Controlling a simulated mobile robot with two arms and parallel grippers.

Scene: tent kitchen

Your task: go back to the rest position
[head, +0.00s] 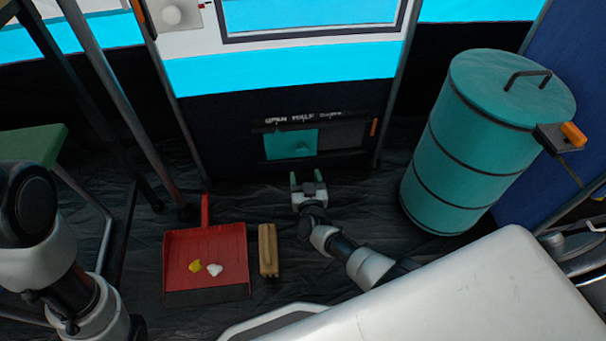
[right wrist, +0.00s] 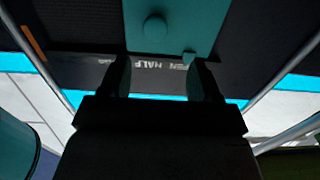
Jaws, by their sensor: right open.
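My right gripper (head: 308,181) is low over the dark floor, with its two teal-tipped fingers spread and nothing between them. It points at the dark wall panel and is just in front of a small sliding teal panel (head: 285,145) with a round knob.
A red dustpan (head: 205,270) holding a yellow and a white scrap lies left of my right arm, beside a tan brush (head: 268,250). A teal lidded bin (head: 470,145) stands at right. A metal-legged frame (head: 115,105) is at left.

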